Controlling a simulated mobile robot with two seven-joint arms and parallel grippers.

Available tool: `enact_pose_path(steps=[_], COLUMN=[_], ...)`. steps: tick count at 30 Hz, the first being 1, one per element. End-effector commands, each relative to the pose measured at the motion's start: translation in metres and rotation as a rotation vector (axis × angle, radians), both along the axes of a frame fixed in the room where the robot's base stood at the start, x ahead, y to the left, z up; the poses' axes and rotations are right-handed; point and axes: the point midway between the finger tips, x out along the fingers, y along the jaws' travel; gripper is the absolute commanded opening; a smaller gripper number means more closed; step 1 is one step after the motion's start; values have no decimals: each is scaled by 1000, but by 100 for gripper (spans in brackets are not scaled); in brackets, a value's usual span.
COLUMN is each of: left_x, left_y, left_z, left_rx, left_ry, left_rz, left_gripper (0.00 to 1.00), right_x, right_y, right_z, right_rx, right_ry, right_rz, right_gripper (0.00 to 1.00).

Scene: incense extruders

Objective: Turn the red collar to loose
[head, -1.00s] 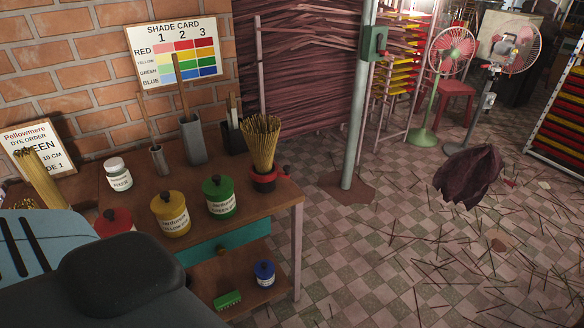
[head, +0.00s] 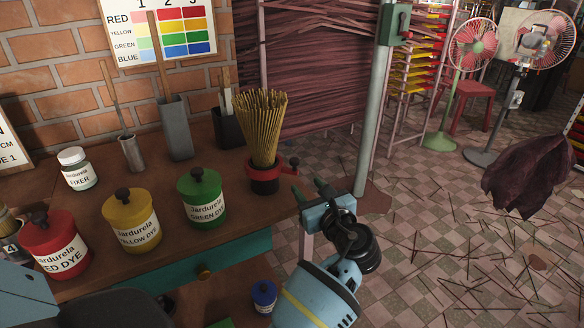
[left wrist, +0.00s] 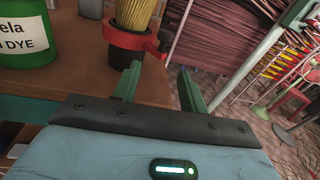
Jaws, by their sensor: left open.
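The red collar (head: 259,180) is a ring around a dark cup that holds a bundle of yellow sticks (head: 261,125), near the right end of the wooden table. A lever with a dark knob (head: 293,163) sticks out on the collar's right side. My left gripper (head: 309,187) is open and empty, just right of and in front of the collar, apart from it. In the left wrist view the collar (left wrist: 124,40) and its knob (left wrist: 163,47) stand ahead of the two green fingers (left wrist: 158,80). My right gripper does not show.
Green (head: 202,199), yellow (head: 132,221) and red (head: 56,244) dye jars stand left of the collar. A grey holder (head: 176,128) and a black holder (head: 228,128) stand behind. A metal pole (head: 373,110) rises at the right. The tiled floor right of the table has scattered sticks.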

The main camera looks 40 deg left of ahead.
Motion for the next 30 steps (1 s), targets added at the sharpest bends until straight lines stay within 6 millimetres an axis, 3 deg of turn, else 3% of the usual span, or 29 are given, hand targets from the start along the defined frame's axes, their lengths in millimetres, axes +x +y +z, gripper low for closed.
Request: enact_pose_path(steps=[6,14,30], left_x=[6,8,37], left_y=[0,6,67], left_z=[27,29,28], left_rx=[80,84,82], left_ry=[38,40,38], left_rz=[56,58,56], left_gripper=[43,43,43], right_x=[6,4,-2], right_y=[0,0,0], right_z=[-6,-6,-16], right_rx=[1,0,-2], right_ry=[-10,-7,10], right_rz=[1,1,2], right_gripper=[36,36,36])
